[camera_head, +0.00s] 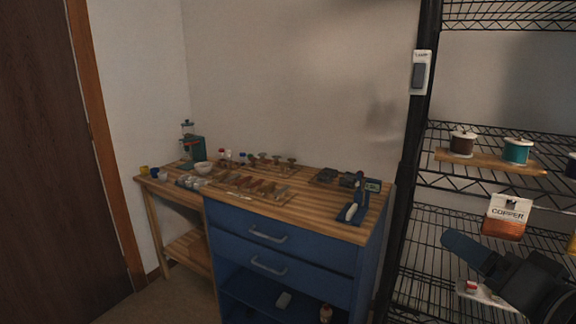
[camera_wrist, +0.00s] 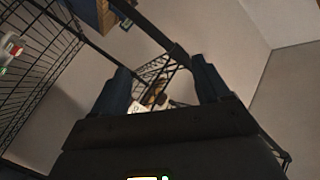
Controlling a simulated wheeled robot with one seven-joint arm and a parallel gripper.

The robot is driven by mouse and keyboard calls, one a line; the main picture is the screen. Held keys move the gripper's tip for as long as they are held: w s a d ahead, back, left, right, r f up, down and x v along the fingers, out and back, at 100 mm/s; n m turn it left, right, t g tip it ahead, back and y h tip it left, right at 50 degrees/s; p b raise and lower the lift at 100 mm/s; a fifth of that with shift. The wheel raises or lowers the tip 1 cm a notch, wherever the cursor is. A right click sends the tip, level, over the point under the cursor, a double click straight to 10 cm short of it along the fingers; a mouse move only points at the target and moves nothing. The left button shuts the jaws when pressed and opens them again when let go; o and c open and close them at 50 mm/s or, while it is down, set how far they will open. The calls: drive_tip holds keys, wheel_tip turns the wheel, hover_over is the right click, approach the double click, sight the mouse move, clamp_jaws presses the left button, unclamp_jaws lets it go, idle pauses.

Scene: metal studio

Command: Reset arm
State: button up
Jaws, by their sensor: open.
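My gripper (camera_head: 466,250) is at the lower right of the head view, in front of the wire shelf rack (camera_head: 436,215). One dark blue-grey finger shows clearly there; the other cannot be made out. In the wrist view my gripper (camera_wrist: 160,78) shows two fingers spread wide apart, with nothing held between them. The rack and a pale item lie in the background beyond the fingers.
A blue workbench (camera_head: 285,242) with a wooden top carries small tools and a microscope-like device (camera_head: 192,146). The rack holds spools on a wooden board (camera_head: 488,160) and a box marked COPPER (camera_head: 507,214), close to my gripper. A dark door (camera_head: 45,150) is at left.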

drive_tip(key=s+a+f+g+h, duration=0.1)
drive_tip(key=s+a+f+h, duration=0.15)
drive_tip(key=s+f, duration=0.5)
drive_tip(key=s+a+f+h, duration=0.1)
drive_tip(key=s+a+f, duration=0.3)
drive_tip(key=s+f, duration=0.4)
drive_tip(key=s+a+r+n, duration=0.1)
drive_tip(key=s+n, duration=0.5)
drive_tip(key=s, duration=1.4)
drive_tip(key=shift+a+r+g+y, duration=0.15)
drive_tip(key=shift+r+g+y, duration=0.2)
drive_tip(key=shift+g+y, duration=0.1)
drive_tip(key=shift+c, duration=0.4)
